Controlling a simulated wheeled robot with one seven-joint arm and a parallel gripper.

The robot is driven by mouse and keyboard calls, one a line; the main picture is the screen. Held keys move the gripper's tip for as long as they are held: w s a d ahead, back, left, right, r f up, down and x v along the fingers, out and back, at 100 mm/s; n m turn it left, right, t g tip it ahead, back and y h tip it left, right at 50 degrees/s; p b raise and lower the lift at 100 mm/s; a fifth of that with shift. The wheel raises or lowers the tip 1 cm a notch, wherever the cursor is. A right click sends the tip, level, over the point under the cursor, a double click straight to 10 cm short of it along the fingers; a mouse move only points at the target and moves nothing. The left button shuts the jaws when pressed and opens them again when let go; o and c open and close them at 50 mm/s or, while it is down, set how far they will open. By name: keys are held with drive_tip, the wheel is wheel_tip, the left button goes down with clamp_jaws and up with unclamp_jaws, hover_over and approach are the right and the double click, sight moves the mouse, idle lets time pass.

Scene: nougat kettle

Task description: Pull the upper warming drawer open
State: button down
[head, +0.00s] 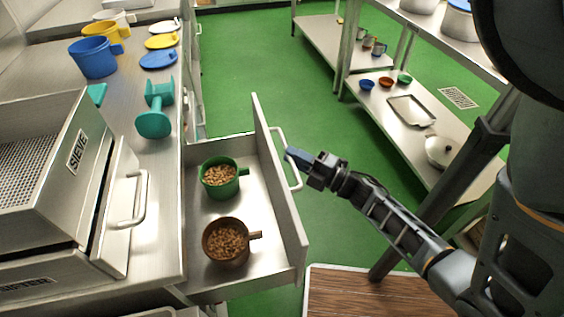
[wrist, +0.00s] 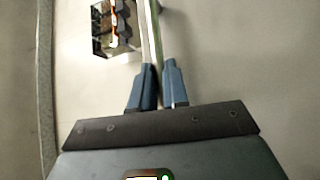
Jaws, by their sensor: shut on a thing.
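The warming drawer (head: 273,172) stands pulled out from the counter in the head view, its inside open to view. A green pot (head: 208,190) and a brown pot (head: 213,255), each filled with nut-like pieces, stand in it. The drawer's pale bar handle (head: 296,182) is on its front panel. My gripper (head: 288,155) is at this handle, outside the front panel. In the wrist view its blue fingers (wrist: 159,70) are closed around the handle bar (wrist: 150,25). The fingertips are partly hidden by the handle in the head view.
A sieve box (head: 75,150) with its own handle, a teal spool-like object (head: 155,115), cups and lids are on the counter. A steel shelf rack (head: 420,125) stands at right. Green floor (head: 260,65) lies between; a wooden board (head: 350,293) is in front.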

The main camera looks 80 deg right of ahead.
drive_tip(key=shift+s, duration=0.1)
drive_tip(key=c, duration=1.1)
unclamp_jaws()
drive_tip(key=shift+s, duration=0.1)
drive_tip(key=b+v, duration=0.1)
drive_tip(key=v, duration=0.6)
drive_tip(key=shift+s+a+b, duration=0.15)
drive_tip(key=shift+s+b, duration=0.1)
drive_tip(key=shift+b, duration=0.05)
drive_tip(key=shift+a, duration=0.1)
